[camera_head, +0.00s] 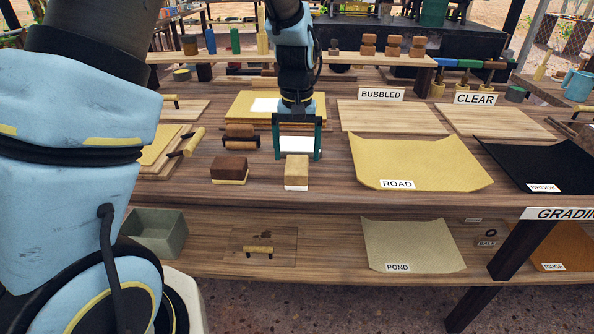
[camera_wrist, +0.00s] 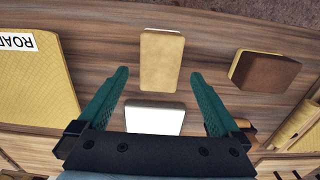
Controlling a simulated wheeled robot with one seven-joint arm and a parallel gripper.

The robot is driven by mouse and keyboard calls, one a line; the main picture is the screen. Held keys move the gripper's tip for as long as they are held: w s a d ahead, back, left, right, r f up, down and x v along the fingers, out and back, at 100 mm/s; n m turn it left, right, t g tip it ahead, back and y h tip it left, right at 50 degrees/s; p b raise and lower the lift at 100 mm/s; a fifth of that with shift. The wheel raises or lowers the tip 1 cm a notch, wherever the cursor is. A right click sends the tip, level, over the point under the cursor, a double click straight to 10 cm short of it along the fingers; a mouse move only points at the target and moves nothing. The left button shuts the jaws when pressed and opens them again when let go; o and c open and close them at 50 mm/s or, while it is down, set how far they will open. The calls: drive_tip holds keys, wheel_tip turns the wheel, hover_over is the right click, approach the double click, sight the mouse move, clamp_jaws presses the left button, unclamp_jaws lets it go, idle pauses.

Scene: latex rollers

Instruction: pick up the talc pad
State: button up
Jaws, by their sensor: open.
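A light wooden block with a white base (camera_head: 296,172) stands near the table's front edge; it fits the talc pad best, though no label on it is readable. It also shows in the wrist view (camera_wrist: 162,55). My gripper (camera_head: 297,157) points down with its green fingers spread, just behind this block in the head view. In the wrist view the fingertips (camera_wrist: 158,75) lie on either side of the block's near end, with gaps. A flat white piece (camera_wrist: 155,118) shows between the fingers, closer to the palm. Nothing is gripped.
A dark brown block with a yellow base (camera_head: 229,170) stands to the left. The yellow ROAD sheet (camera_head: 418,160) lies to the right. Wooden rollers (camera_head: 240,138) lie behind the brown block. A lower shelf holds a grey bin (camera_head: 155,232) and the POND sheet (camera_head: 412,243).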

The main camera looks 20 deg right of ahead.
sight(297, 164)
drive_tip(key=shift+s+a+f+p, duration=0.15)
drive_tip(key=shift+f+p, duration=0.35)
drive_tip(key=shift+f, duration=0.8)
drive_tip(key=shift+s+d+f+p, duration=0.1)
drive_tip(key=shift+f+p, duration=0.35)
drive_tip(key=shift+f, duration=0.85)
clamp_jaws()
wheel_tip(297, 164, up, 10)
drive_tip(key=shift+r+b, duration=0.1)
drive_tip(key=shift+b, duration=1.1)
drive_tip(key=c, duration=0.6)
unclamp_jaws()
drive_tip(key=c, duration=0.6)
drive_tip(key=shift+s, duration=0.1)
